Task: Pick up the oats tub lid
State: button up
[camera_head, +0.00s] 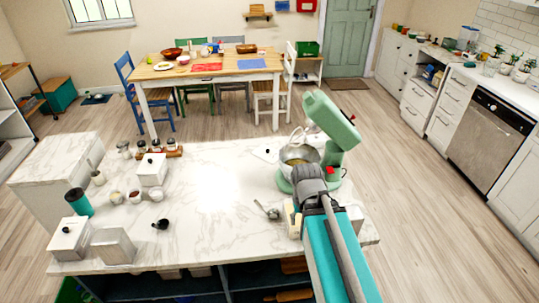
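I cannot tell which thing is the oats tub lid. White square canisters stand at the left of the marble island (215,225): one at the back (152,170), one at the front left (70,238), and a plain grey-white box (113,246) beside it. Some have dark knobs on top. A small dark object (161,224) lies on the marble right of them. My gripper (309,178) is at the far end of my teal arm, at the right of the island by the mixer. Its fingers are hidden or too small to make out.
A green stand mixer (333,125) with a metal bowl (299,154) stands close to my gripper. A teal cup (79,202), small jars (142,147) and a grey scoop-like utensil (267,210) are on the island. The middle of the marble is mostly clear.

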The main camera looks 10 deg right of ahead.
aim_at(264, 153)
jog(key=u, duration=0.1)
jog(key=i, duration=1)
jog(key=z, duration=0.05)
